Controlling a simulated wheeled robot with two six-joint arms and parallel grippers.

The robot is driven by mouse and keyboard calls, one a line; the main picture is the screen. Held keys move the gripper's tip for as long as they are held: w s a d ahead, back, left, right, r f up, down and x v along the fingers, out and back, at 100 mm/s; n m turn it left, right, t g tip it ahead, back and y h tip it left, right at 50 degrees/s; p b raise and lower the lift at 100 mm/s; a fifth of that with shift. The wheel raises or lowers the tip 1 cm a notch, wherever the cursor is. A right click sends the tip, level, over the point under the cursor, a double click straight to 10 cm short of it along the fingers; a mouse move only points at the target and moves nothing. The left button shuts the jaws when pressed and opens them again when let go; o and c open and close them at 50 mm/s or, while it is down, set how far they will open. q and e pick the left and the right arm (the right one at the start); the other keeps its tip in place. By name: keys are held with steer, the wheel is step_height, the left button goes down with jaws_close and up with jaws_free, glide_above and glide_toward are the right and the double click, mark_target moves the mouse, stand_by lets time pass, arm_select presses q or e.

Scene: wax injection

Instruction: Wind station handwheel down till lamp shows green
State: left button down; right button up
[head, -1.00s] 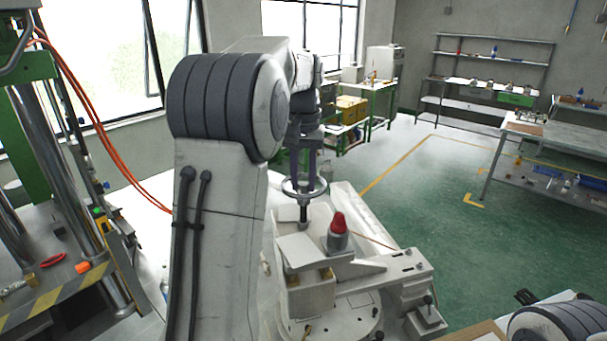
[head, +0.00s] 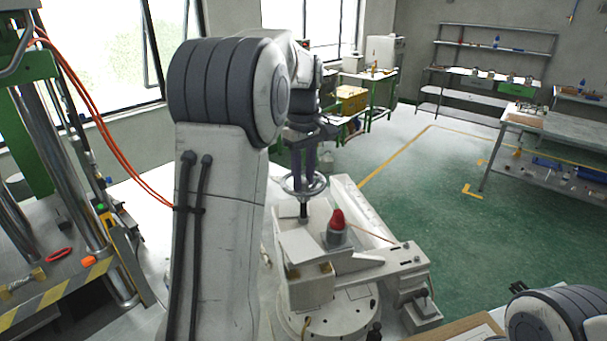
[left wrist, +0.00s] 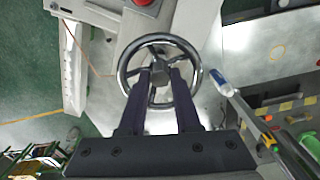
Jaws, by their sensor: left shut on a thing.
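The handwheel (head: 323,186), a metal ring with spokes on a dark upright shaft, stands on the pale station (head: 308,288). It also shows in the left wrist view (left wrist: 158,38). My left gripper (head: 304,176) reaches down to the wheel from above. In the left wrist view its two dark fingers (left wrist: 160,74) are shut on the hub at the wheel's middle, inside the rim. The lamp (head: 337,220), a domed cap on a grey base just right of the wheel, shows red. Part of the lamp shows at the top of the left wrist view. My right gripper is out of view.
A green-framed press (head: 25,130) with steel columns and orange hoses stands at the left. A workbench (head: 560,135) and shelves (head: 495,75) stand at the back right. Green floor (head: 400,200) right of the station is clear.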

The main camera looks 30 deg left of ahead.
arm_select(q)
steer(key=shift+n, duration=0.7)
steer(key=c, duration=0.6)
jaws_free()
steer(key=shift+w+r, duration=0.1)
steer(key=shift+r, duration=0.45)
step_height(320, 180, up, 9)
steer(key=b, duration=0.1)
steer(key=shift+r, duration=0.2)
